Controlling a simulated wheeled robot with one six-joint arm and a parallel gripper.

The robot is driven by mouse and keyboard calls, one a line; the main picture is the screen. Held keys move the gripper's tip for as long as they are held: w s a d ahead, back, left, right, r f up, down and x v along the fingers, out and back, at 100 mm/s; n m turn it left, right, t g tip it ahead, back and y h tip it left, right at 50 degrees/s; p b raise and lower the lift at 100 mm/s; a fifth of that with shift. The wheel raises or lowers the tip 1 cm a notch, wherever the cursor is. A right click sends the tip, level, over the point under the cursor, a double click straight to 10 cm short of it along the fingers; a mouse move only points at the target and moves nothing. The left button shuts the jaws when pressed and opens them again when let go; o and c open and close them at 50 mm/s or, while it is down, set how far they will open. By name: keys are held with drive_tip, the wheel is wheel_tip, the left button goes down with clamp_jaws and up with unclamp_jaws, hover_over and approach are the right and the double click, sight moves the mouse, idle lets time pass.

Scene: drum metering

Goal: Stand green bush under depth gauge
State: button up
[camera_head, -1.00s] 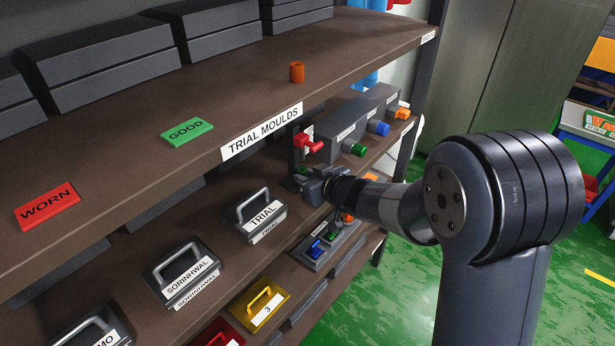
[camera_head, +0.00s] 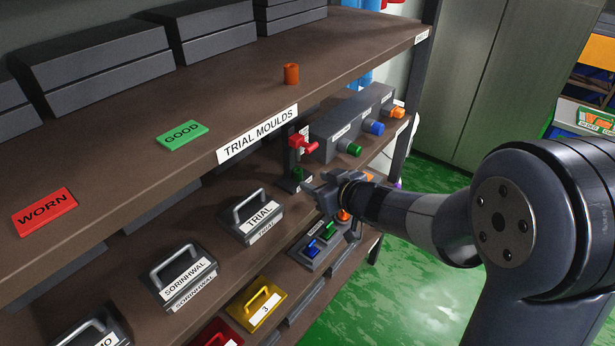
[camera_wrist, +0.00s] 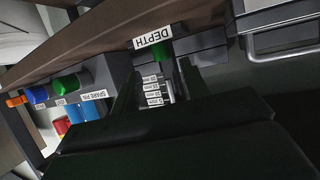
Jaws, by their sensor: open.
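The depth gauge (camera_head: 302,146), with a red head on a dark stand, is on the middle shelf in the head view. A green bush (camera_head: 298,174) shows low at its stand, under the red head. My gripper (camera_head: 312,187) is open, in front of and apart from the bush. In the wrist view, the DEPTH label (camera_wrist: 153,37) is upside down and the green bush (camera_wrist: 158,52) lies beyond and between my open fingers (camera_wrist: 160,85). The bush's foot is hard to make out, so its exact seating cannot be told.
A grey block (camera_head: 352,122) with green, blue and orange pegs stands right of the gauge. Below is a tray (camera_head: 318,262) with coloured pieces. The upper shelf (camera_head: 240,105) overhangs; an orange bush (camera_head: 291,74) stands on it.

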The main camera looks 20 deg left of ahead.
drive_tip(key=shift+p+v, duration=0.3)
drive_tip(key=shift+v, duration=2.45)
